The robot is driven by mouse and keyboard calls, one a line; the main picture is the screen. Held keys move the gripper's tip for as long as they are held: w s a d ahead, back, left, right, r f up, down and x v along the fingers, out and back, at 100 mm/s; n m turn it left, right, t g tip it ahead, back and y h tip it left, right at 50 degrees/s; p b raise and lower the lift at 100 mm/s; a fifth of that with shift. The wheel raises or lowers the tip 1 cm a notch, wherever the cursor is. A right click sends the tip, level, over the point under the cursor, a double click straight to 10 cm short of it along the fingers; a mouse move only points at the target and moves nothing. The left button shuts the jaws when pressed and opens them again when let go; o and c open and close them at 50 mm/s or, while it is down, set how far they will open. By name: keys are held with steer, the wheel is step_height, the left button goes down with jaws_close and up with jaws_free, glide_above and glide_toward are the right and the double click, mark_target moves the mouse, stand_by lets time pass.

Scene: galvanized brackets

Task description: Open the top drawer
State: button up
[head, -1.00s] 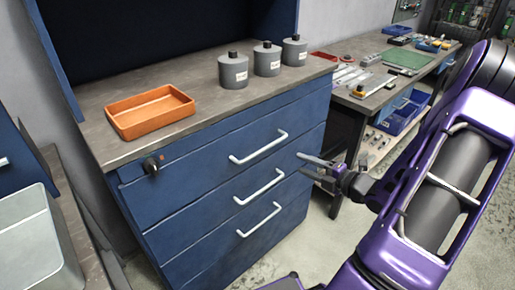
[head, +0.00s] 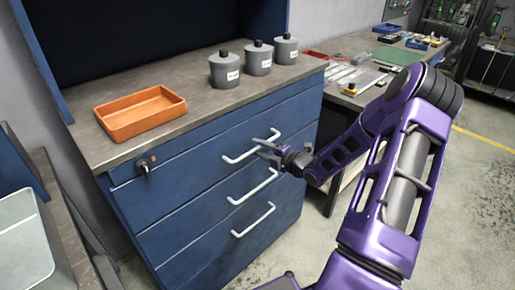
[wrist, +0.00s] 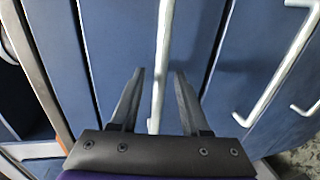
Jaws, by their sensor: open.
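The blue cabinet's top drawer (head: 165,195) is closed, its front in line with the drawers below. Its pale bar handle (head: 239,156) runs across the front, right of the middle. My gripper (head: 264,149) is at the right part of this handle, with its jaws open. In the wrist view, the handle (wrist: 163,50) runs lengthwise between the two dark fingers (wrist: 160,75), with gaps on both sides. I cannot tell how deep the handle sits between the fingertips.
Two lower drawer handles (head: 252,187) (head: 253,220) sit below. A key (head: 145,168) sticks out at the cabinet's upper left. An orange tray (head: 141,118) and grey canisters (head: 258,62) stand on the worktop. A workbench (head: 345,100) is at the right; floor beside the cabinet is clear.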

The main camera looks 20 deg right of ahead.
steer(key=shift+w+a+f, duration=0.15)
steer(key=shift+w+a, duration=0.1)
steer(key=shift+w, duration=0.35)
jaws_close()
stand_by(1.1)
